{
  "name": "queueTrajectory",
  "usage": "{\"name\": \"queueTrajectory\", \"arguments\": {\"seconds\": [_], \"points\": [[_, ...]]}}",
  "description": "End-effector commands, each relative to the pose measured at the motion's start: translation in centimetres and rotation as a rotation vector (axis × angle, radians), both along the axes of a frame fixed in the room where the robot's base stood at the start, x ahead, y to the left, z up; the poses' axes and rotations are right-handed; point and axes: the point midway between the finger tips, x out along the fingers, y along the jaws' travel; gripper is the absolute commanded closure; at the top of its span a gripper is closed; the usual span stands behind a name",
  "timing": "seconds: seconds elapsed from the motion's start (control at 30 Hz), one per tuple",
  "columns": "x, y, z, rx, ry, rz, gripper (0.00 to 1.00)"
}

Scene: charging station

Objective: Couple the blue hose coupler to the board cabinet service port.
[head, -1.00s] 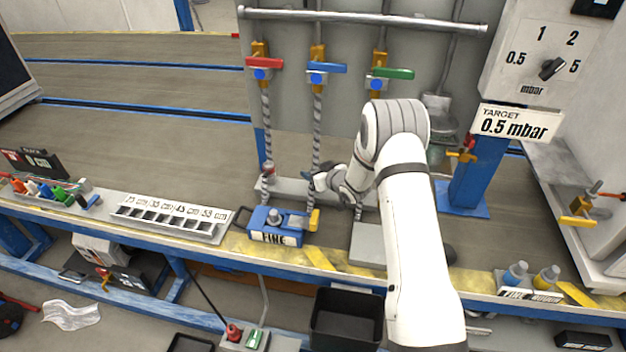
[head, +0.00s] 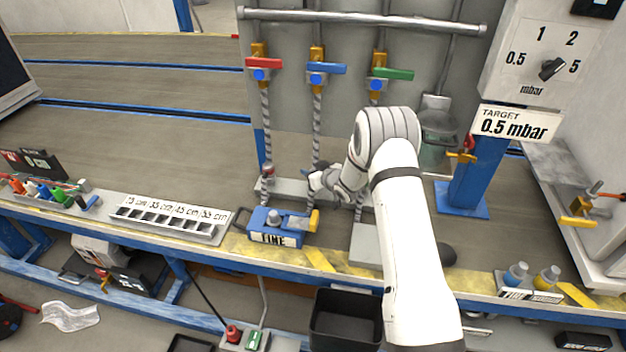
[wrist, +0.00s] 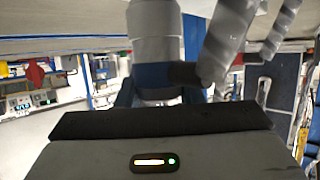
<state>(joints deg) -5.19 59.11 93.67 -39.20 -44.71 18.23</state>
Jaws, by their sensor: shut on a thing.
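The blue-valve hose (head: 317,120) hangs from the pipe board, and its lower end is at my gripper (head: 310,176). My gripper is shut on what appears to be the blue hose coupler, low in front of the board. In the wrist view a grey cylinder with a blue part (wrist: 155,75) stands just beyond my gripper's dark front edge. The jaws and coupler are small and partly hidden in the head view. I cannot tell for sure which fitting is the board cabinet service port.
A blue box marked FINE (head: 275,228) sits on the bench edge below my gripper. A slotted tray (head: 170,218) lies left. A dial cabinet (head: 545,70) stands right.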

Motion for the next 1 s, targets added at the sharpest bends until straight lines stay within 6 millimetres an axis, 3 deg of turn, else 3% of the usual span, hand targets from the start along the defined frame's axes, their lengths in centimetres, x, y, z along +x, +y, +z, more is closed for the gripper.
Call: {"name": "queueTrajectory", "arguments": {"seconds": [0.1, 0.47, 0.93, 1.0], "points": [[0.0, 0.0, 0.0, 0.000, 0.000, 0.000, 0.95], [0.0, 0.0, 0.7, 0.000, -0.002, 0.000, 0.95], [0.0, 0.1, 7.3, 0.000, -0.004, 0.001, 0.95], [-0.9, -0.6, 7.1, 0.001, 0.002, -0.001, 0.95]]}}
